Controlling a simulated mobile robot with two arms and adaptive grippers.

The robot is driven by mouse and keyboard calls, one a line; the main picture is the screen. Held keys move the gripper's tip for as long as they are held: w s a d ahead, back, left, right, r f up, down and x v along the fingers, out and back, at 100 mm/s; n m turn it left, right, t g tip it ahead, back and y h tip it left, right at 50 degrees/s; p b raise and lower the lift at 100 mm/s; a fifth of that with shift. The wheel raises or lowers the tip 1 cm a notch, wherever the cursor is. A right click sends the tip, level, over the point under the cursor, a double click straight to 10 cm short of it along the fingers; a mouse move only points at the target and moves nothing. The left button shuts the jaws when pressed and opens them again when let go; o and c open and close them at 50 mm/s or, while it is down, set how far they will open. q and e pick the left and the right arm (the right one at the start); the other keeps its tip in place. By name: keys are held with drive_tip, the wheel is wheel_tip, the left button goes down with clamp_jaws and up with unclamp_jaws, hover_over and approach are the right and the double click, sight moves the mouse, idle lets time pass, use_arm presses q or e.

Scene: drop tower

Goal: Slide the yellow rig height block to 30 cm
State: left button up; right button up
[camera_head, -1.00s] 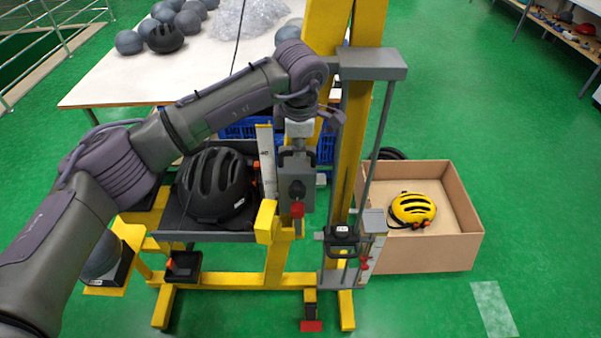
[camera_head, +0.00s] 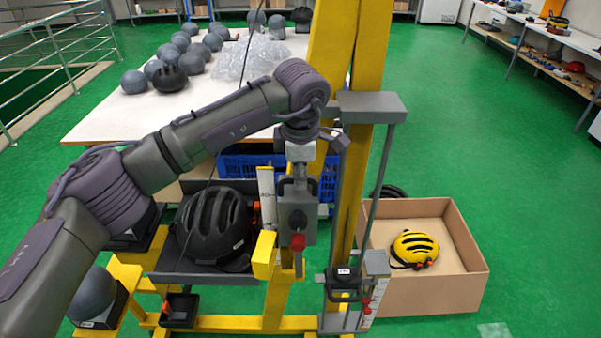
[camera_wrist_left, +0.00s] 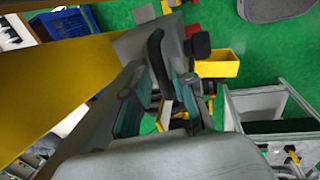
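The yellow rig height block (camera_head: 263,255) sits low beside a white scale strip (camera_head: 266,190) on the yellow frame, left of a grey carriage (camera_head: 297,216) with a red knob (camera_head: 298,241). A yellow piece (camera_wrist_left: 218,65) also shows in the left wrist view. My left gripper (camera_head: 297,172) points down at the carriage's black handle (camera_head: 288,186). In the left wrist view, the teal-padded fingers (camera_wrist_left: 160,95) lie on either side of the black handle (camera_wrist_left: 157,50). Whether they press on it is unclear. My right gripper is out of view.
Yellow posts (camera_head: 352,60) and grey guide rods (camera_head: 378,180) stand right of my gripper. A black helmet (camera_head: 214,226) sits left of the carriage. A cardboard box (camera_head: 425,295) holds a yellow helmet (camera_head: 414,248). A white table (camera_head: 110,115) with several helmets stands behind.

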use_arm(q)
wheel_tip(320, 180, up, 12)
drive_tip(key=s, duration=0.2)
drive_tip(key=shift+s, duration=0.15)
drive_tip(key=shift+f, duration=0.1)
